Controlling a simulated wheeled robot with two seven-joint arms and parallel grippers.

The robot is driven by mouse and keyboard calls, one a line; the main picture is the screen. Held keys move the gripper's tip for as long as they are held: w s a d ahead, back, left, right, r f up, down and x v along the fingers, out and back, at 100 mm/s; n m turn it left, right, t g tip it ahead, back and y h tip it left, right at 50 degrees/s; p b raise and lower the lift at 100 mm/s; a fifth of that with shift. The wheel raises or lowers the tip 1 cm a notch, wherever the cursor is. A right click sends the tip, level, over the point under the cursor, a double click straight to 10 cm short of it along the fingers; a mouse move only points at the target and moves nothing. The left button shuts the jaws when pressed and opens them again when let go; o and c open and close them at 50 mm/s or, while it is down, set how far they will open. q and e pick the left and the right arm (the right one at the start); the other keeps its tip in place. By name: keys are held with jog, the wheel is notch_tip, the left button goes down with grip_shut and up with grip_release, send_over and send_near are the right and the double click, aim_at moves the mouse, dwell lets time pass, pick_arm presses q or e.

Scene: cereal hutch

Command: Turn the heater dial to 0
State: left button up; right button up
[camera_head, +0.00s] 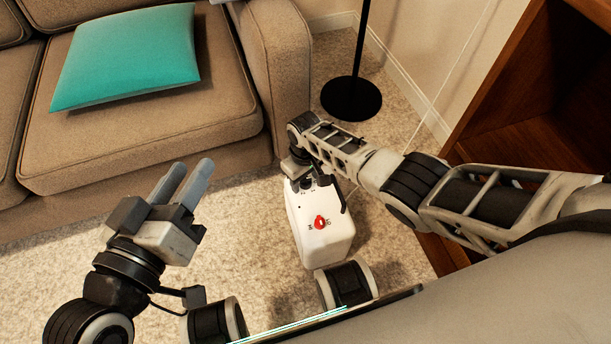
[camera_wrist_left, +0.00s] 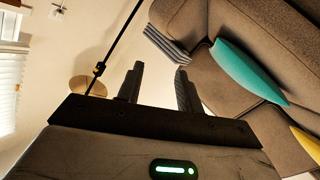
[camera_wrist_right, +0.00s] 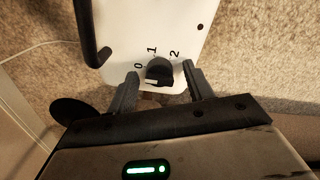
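The heater (camera_head: 325,243) is a white box on the carpet with a black dial at the far end of its top. In the right wrist view the dial (camera_wrist_right: 160,72) sits on the white panel, with 0, 1 and 2 printed around it. A pale mark shows on its lower side; I cannot tell which number it is set to. My right gripper (camera_wrist_right: 161,84) is open, with one finger on each side of the dial and gaps between. In the head view its fingertips are hard to make out. My left gripper (camera_head: 184,180) is open and empty over the carpet.
A black bar (camera_wrist_right: 89,35) stands at the heater's side. A sofa (camera_head: 150,125) with a teal cushion (camera_head: 130,58) is at left, a lamp base (camera_head: 351,99) behind, a wooden cabinet (camera_head: 540,95) at right.

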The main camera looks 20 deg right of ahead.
aim_at(305, 179)
pick_arm(q)
jog(key=shift+r, duration=0.1)
pick_arm(e)
jog(key=shift+r, duration=0.1)
jog(key=shift+r+p, duration=0.35)
jog(key=shift+p, duration=0.05)
notch_tip(305, 179, up, 7)
jog(key=p, duration=0.5)
jog(key=shift+r, duration=0.2)
pick_arm(q)
jog(key=shift+s+a+f+m+g+y+p, duration=0.1)
jog(key=shift+a+f+m+g+y+p, duration=0.15)
jog(key=shift+a+f+g+y+p, duration=0.45)
jog(key=shift+s+a+f+m+g+y+p, duration=0.1)
jog(key=shift+a+f+m+g+y+p, duration=0.2)
jog(key=shift+f+g+p, duration=0.5)
jog(key=shift+s+a+f+m+g+y+p, duration=0.1)
jog(key=shift+a+f+m+g+y+p, duration=0.15)
jog(key=shift+a+f+g+y+p, duration=0.5)
pick_arm(e)
notch_tip(305, 179, up, 8)
jog(key=shift+f, duration=0.2)
pick_arm(q)
jog(key=shift+d+f+t, duration=0.2)
jog(key=shift+d+t, duration=0.05)
jog(key=shift+d, duration=0.05)
